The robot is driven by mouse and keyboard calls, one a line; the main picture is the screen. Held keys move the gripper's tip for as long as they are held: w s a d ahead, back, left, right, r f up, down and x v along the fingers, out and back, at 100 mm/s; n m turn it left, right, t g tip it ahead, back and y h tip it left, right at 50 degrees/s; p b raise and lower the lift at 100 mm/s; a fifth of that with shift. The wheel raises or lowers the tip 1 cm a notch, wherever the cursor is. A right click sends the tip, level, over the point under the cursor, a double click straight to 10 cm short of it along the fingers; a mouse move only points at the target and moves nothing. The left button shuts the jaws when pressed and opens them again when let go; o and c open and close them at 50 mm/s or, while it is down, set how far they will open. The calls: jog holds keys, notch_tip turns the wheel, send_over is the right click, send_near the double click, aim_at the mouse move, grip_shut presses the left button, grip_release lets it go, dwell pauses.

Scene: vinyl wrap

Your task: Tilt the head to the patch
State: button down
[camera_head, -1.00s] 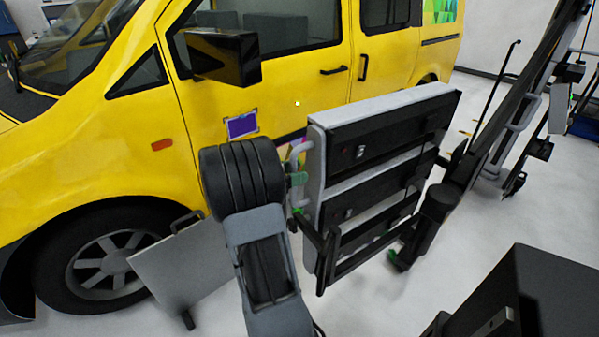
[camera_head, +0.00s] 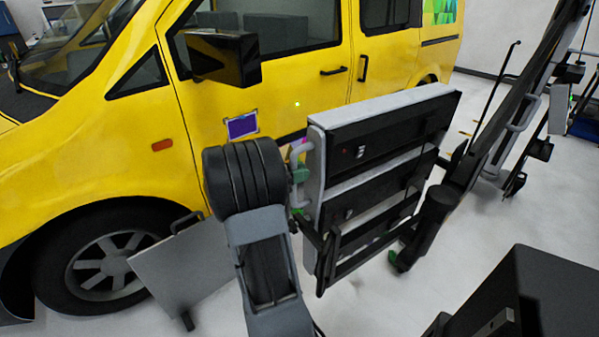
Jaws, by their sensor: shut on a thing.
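The head (camera_head: 375,135) is a large boxy panel with a pale frame and black face, tilted beside the yellow van, carried by a dark stand arm. A grey handle (camera_head: 305,147) sticks out from its left edge. My gripper (camera_head: 299,176), with green fingers, is shut on this handle; my wrist hides part of the grip. The patch (camera_head: 242,125) is a small purple rectangle with a pale border on the van's front door, left of the head and above my wrist.
The yellow van (camera_head: 190,115) fills the back, with its mirror (camera_head: 224,57) jutting out above the patch. A grey board (camera_head: 180,265) leans near the front wheel. The black stand (camera_head: 455,185) rises at right. A dark box (camera_head: 520,300) stands at bottom right.

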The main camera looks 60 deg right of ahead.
jog(key=shift+w+d+r+n+p, duration=0.2)
jog(key=shift+w+d+n+p, duration=0.3)
jog(key=shift+p, duration=0.7)
jog(key=shift+w+a+f, duration=0.1)
jog(key=shift+w+f, duration=0.05)
jog(key=shift+w, duration=0.05)
jog(key=c, duration=1)
grip_release()
jog(key=shift+o, duration=0.2)
jog(key=shift+a, duration=0.1)
jog(key=v, duration=1.3)
jog(key=shift+w+a+f, duration=0.15)
jog(key=shift+w+a, duration=0.05)
jog(key=shift+a, duration=0.05)
